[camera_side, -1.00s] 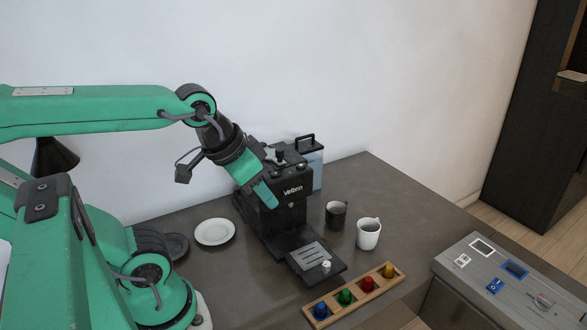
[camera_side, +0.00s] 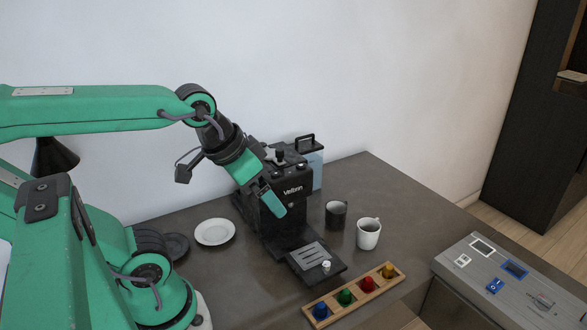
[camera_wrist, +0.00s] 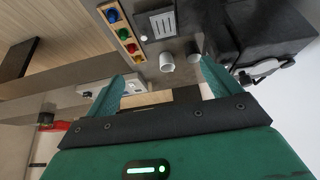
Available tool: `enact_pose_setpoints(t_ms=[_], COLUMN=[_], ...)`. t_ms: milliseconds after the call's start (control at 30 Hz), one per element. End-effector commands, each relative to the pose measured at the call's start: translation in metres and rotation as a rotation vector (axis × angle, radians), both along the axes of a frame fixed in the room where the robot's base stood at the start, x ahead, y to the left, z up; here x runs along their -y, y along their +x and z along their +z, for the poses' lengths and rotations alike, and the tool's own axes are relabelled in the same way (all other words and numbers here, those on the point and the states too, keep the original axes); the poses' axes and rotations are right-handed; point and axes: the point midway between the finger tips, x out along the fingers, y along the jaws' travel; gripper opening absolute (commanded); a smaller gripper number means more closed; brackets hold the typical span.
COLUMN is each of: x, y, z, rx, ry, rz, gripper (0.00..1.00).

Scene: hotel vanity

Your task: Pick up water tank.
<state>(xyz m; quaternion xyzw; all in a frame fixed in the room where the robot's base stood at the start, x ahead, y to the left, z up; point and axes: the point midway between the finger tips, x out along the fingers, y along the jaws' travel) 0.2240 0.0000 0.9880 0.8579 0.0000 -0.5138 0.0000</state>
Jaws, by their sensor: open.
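The water tank (camera_side: 312,168) is a pale blue see-through box with a black lid and a black handle. It stands upright at the back of the black coffee machine (camera_side: 294,190), which hides part of it in the side view. My gripper (camera_side: 273,195) is green and hangs in front of the machine's left part, pointing down to the right, apart from the tank. In the wrist view my gripper (camera_wrist: 163,82) is open, with nothing between its fingers. I cannot make out the tank for sure in the wrist view.
A dark cup (camera_side: 336,214) and a white mug (camera_side: 369,234) stand right of the machine. A wooden rack (camera_side: 330,309) of coloured capsules lies in front. A white saucer (camera_side: 215,232) is at left. The counter behind the mugs is clear.

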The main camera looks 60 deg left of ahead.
Motion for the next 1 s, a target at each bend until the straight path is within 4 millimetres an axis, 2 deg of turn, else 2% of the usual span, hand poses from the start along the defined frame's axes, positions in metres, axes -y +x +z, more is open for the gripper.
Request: enact_pose_setpoints(t_ms=[267,467,667,1000], x=[-0.001,-0.006,-0.019,-0.052], y=[0.003,0.017,0.048,0.110], z=[0.003,0.014,0.035,0.061], rx=[-0.003,-0.025,-0.066,-0.150], ry=[0.002,0.011,0.027,0.050], rz=[0.001,0.006,0.010,0.017], gripper=[0.89,0.89,0.89,0.89])
